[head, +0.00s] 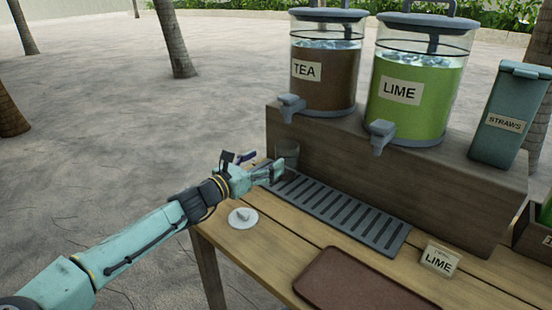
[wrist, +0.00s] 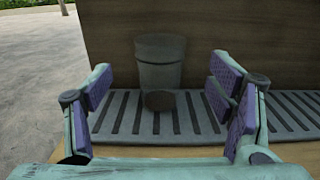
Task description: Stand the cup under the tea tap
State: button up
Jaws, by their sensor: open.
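The cup (wrist: 159,66) is a clear, greyish tumbler standing upright on the slotted drip tray (wrist: 118,128) in the wrist view. In the head view the cup (head: 288,155) stands at the tray's left end, below the tea tap (head: 291,106) on the dispenser labelled TEA (head: 325,85). My gripper (wrist: 158,92) is open, its purple-padded fingers apart on either side of the cup's line, with the cup beyond them. In the head view my gripper (head: 279,170) is low over the tray's left end, partly in front of the cup. I cannot tell whether any finger touches it.
A LIME dispenser (head: 415,95) stands right of the tea one on a wooden riser (head: 400,170). A STRAWS box (head: 508,115) is farther right. A white lid (head: 243,217), a LIME card (head: 440,258) and a brown tray (head: 350,285) are on the table.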

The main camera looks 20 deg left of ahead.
jog(key=shift+v, duration=0.95)
